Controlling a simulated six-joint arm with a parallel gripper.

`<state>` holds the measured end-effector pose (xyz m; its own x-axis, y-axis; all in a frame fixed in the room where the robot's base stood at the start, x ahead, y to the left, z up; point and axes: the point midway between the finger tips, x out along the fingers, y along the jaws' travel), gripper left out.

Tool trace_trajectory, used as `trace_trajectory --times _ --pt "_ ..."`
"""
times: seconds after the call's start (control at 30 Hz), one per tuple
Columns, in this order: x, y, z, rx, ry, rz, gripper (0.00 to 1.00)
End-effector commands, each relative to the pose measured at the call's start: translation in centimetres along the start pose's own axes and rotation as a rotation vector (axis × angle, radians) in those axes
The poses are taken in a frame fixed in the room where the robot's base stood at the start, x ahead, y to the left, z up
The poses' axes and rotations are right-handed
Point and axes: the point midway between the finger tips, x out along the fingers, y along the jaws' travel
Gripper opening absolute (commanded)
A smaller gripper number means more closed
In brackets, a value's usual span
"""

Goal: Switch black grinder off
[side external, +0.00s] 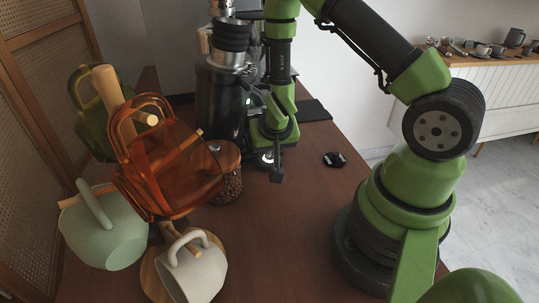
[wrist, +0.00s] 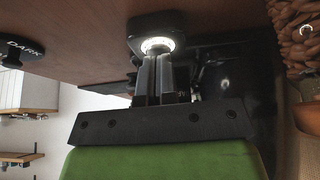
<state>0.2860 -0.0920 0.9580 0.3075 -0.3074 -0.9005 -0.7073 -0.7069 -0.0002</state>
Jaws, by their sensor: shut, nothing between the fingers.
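The black grinder (side external: 222,95) stands upright on the brown table, partly hidden behind my arm and the mugs. A small black block with a lit white round button (side external: 266,157) is low beside it. In the wrist view the lit button (wrist: 157,45) glows as a ring, just beyond my fingertips.
A mug tree with an amber mug (side external: 170,165), a green mug (side external: 105,230) and a white mug (side external: 195,272) fills the left front. A jar of coffee beans (side external: 228,180) stands near the grinder. A black puck (side external: 334,160) lies to the right, with bare table around it.

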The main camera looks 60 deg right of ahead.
Motion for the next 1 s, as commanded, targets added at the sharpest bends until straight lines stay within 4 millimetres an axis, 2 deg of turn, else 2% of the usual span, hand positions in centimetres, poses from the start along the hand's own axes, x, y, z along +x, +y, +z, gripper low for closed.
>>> trace_trajectory --times 0.43,1.0 --pt "0.0 0.0 0.0 0.0 0.001 0.0 0.0" --pt "-2.3 0.0 -1.1 0.0 0.001 0.0 0.0"
